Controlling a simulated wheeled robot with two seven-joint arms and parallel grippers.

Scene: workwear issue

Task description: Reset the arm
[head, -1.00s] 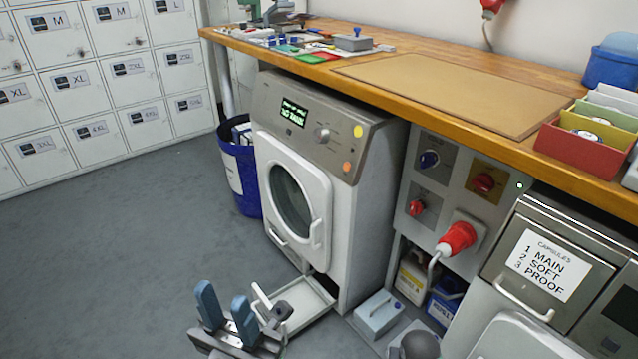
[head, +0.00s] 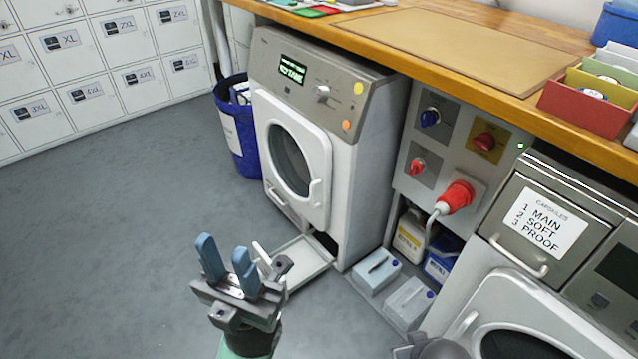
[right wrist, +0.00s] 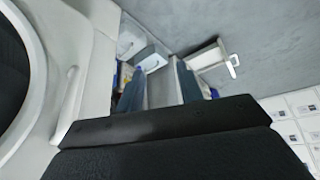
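My left gripper (head: 225,252) is in the lower middle of the head view, pointing up in the picture. Its two blue fingers are apart with nothing between them. It appears in front of the lowered white flap (head: 305,262) at the foot of the washing machine (head: 318,140); contact cannot be judged. My right gripper (right wrist: 158,88) shows in the right wrist view with its two dark blue fingers apart and no object held. In the head view only a dark part of what seems my right arm shows at the bottom edge.
A blue bin (head: 238,130) stands left of the machine. Grey-white containers (head: 377,272) sit on the floor to its right, below a red plug (head: 457,196). A second machine (head: 520,310) is at lower right. A wooden counter (head: 425,75) runs above. Floor at left is clear.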

